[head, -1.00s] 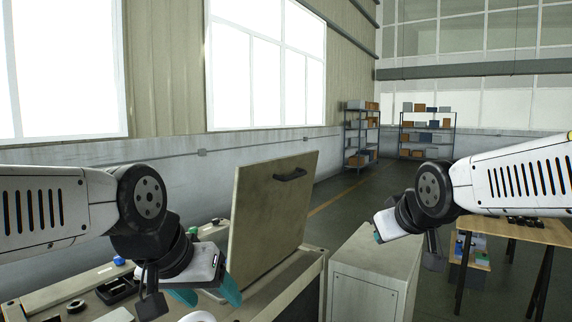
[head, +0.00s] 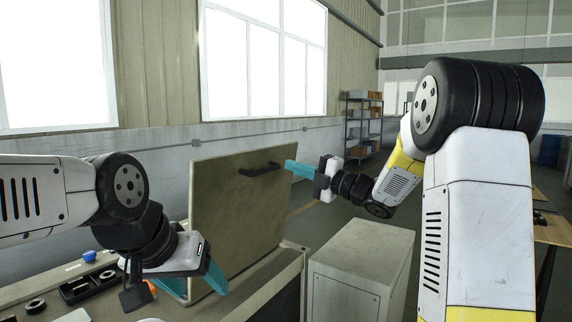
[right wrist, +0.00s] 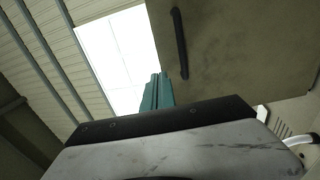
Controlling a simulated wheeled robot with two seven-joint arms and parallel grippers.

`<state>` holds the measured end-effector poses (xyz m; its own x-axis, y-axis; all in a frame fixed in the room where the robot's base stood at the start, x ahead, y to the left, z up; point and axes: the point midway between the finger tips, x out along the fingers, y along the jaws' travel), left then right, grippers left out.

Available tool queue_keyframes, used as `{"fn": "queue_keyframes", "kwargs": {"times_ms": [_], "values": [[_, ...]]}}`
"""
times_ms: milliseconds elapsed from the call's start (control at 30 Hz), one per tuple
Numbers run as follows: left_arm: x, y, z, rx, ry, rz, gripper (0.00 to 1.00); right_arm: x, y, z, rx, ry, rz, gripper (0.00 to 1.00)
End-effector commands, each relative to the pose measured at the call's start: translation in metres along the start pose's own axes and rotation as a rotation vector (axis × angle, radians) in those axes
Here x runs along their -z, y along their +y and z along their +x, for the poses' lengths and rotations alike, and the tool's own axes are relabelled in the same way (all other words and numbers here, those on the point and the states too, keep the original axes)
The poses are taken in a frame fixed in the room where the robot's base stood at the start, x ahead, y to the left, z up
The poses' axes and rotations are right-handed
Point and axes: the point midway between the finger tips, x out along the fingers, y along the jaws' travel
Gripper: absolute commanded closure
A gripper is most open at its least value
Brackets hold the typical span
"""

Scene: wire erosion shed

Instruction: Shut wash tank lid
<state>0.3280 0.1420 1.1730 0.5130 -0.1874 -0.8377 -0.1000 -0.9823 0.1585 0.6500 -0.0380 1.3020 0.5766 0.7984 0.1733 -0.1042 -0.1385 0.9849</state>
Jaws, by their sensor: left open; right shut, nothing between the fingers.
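The wash tank lid (head: 236,213) is a beige-grey panel standing raised, close to upright, on the tank (head: 290,268) in the head view. Its dark bar handle (head: 260,169) is near the top edge. My right gripper (head: 289,164) is shut and empty, with its teal fingertips at the lid's upper right corner, near the handle. I cannot tell if they touch the lid. In the right wrist view the shut fingers (right wrist: 157,90) point up beside the lid (right wrist: 240,50) and its handle (right wrist: 180,42). My left gripper (head: 198,287) is open, low in front of the lid's lower left part.
A grey cabinet (head: 362,262) stands right of the tank. A bench at the left holds a black tray (head: 88,285), a blue cap (head: 89,256) and black rings. A wooden table (head: 553,229) is at the right, partly behind my right arm. Shelves (head: 364,125) stand far back.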

Motion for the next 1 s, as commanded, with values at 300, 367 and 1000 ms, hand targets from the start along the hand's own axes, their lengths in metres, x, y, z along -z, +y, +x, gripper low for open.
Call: {"fn": "queue_keyframes", "kwargs": {"times_ms": [300,367,1000], "values": [[0.0,0.0,0.0,0.0,0.0,0.0,0.35,0.001,0.0,0.07,0.0,0.002,0.002,1.0],[0.0,0.0,0.0,0.0,0.0,0.0,0.35,0.001,0.0,0.081,0.0,0.001,0.001,1.0],[0.0,0.0,0.0,0.0,0.0,0.0,0.35,-0.001,0.001,0.12,0.0,-0.003,0.003,1.0]]}}
